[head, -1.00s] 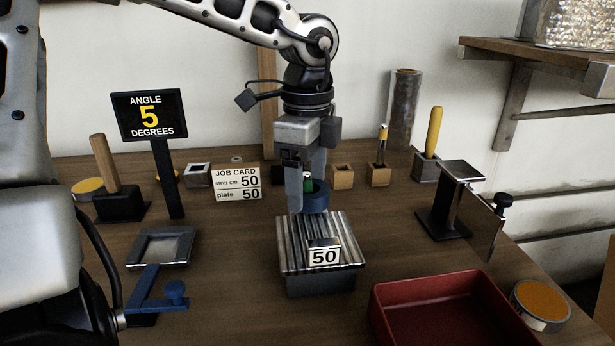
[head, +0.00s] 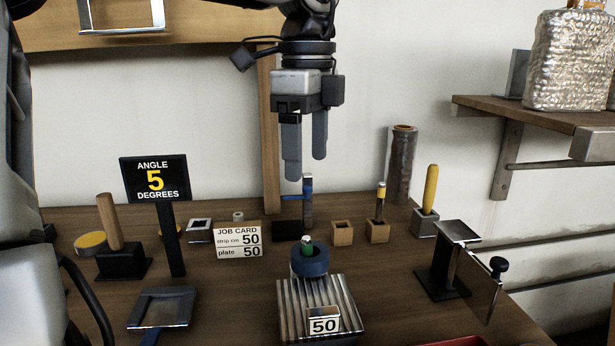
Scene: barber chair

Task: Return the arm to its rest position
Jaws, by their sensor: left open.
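My left gripper (head: 305,165) hangs fingers down above the middle of the workbench. It is open and empty, with a gap between its two fingers. Below it, a blue ring-shaped piece with a green top (head: 309,262) sits at the back edge of a ribbed metal block (head: 292,300) tagged 50. The gripper is clear of both. My right gripper is not in view.
Behind the ring stand a blue-handled tool (head: 307,200) and small wooden holders (head: 342,233). An angle sign (head: 155,180) and job card (head: 238,240) are left. A metal stand (head: 440,270), dark roll (head: 402,165) and wall shelf (head: 530,112) are right.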

